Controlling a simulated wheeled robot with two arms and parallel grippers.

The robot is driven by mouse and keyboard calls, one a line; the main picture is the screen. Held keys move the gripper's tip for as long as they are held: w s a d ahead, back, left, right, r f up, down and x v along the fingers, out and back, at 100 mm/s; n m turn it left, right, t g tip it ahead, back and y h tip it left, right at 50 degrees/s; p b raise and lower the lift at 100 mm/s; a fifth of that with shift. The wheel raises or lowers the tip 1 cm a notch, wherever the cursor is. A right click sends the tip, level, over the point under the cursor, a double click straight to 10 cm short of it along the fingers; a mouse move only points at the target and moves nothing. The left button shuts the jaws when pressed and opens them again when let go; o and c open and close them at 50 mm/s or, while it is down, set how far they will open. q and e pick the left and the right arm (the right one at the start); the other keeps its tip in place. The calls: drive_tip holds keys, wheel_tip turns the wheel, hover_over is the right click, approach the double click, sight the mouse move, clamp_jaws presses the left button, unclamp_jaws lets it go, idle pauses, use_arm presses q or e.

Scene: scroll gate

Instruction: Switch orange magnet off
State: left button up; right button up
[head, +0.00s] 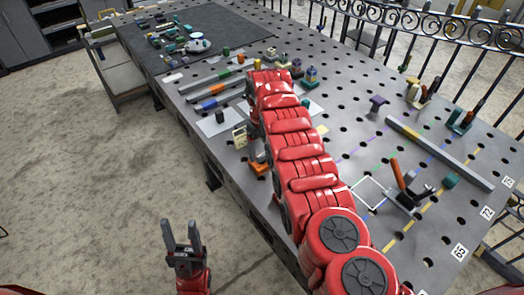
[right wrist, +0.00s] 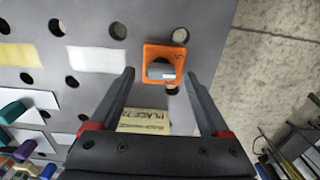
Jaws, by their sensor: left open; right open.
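The orange magnet (right wrist: 150,50) is a square orange block with a grey and black knob on top. In the right wrist view it sits on the metal table just beyond my right fingertips, roughly centred between them. Small markings by the knob are too blurred to read surely. My right gripper (right wrist: 159,76) is open and empty, apart from the knob. In the head view the orange magnet (head: 260,169) shows beside my red right arm, which hides most of the right gripper. My left gripper (head: 181,230) is open and empty, off the table's near side.
The perforated table (head: 345,105) holds many small tools and blocks. A yellowish label (right wrist: 144,121) lies between my right fingers. A long grey bar (head: 440,152) lies at the right. The table's edge runs close beside the magnet; an ornate railing (head: 440,35) stands behind.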

drive_tip(key=shift+a+f, duration=0.1)
drive_tip(key=shift+f, duration=0.7)
clamp_jaws()
